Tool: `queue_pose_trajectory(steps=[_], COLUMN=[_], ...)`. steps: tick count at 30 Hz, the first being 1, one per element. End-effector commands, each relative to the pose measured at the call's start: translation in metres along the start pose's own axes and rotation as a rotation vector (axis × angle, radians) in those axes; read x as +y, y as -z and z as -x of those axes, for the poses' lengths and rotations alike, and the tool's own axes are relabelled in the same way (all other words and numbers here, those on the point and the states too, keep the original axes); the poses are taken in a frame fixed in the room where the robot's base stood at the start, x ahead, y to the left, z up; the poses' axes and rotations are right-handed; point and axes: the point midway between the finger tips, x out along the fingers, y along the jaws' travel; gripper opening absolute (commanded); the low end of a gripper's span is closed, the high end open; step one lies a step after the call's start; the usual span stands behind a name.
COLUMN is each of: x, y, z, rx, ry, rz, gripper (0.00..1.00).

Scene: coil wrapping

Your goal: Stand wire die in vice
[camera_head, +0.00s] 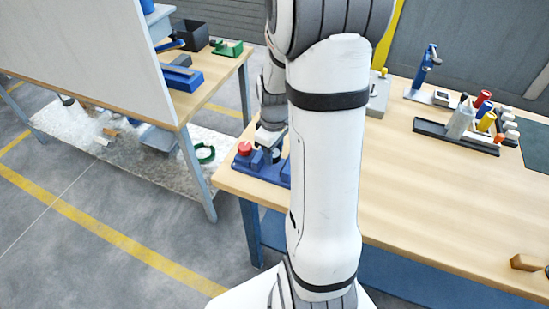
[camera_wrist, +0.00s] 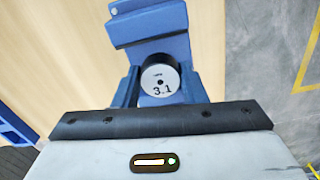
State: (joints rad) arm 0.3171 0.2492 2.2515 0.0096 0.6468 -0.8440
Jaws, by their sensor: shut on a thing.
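The wire die (camera_wrist: 160,80) is a short dark cylinder with a pale round face marked "3.1" and a small central hole. In the wrist view its marked face is turned toward the camera. My gripper (camera_wrist: 161,76) is shut on the die, with a finger at each side. The blue vice (camera_wrist: 158,28) lies directly behind and beneath the die in that view. Whether the die touches the vice I cannot tell. In the head view the blue vice (camera_head: 268,168) is at the table's near left corner, partly hidden by my arm; the die cannot be made out there.
A red knob (camera_head: 245,148) is beside the vice. A dark rack (camera_head: 440,129) with coloured cylinders stands on the right of the wooden table (camera_head: 420,195). A blue stand (camera_head: 427,66) is at the back. A brown block (camera_head: 525,262) lies at the right edge. The table's middle is clear.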

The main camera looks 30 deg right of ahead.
Motion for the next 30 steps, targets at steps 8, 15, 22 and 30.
queue_pose_trajectory(steps=[8, 15, 22, 30], x=[0.002, 0.003, 0.003, 0.003], y=[-0.003, -0.003, -0.003, -0.003], z=[-0.034, -0.037, -0.040, -0.040], rx=[-0.002, 0.001, 0.000, 0.000], ry=[0.002, -0.001, 0.000, 0.000], rz=[-0.008, -0.009, -0.010, -0.011], gripper=[0.07, 0.07, 0.43, 0.60])
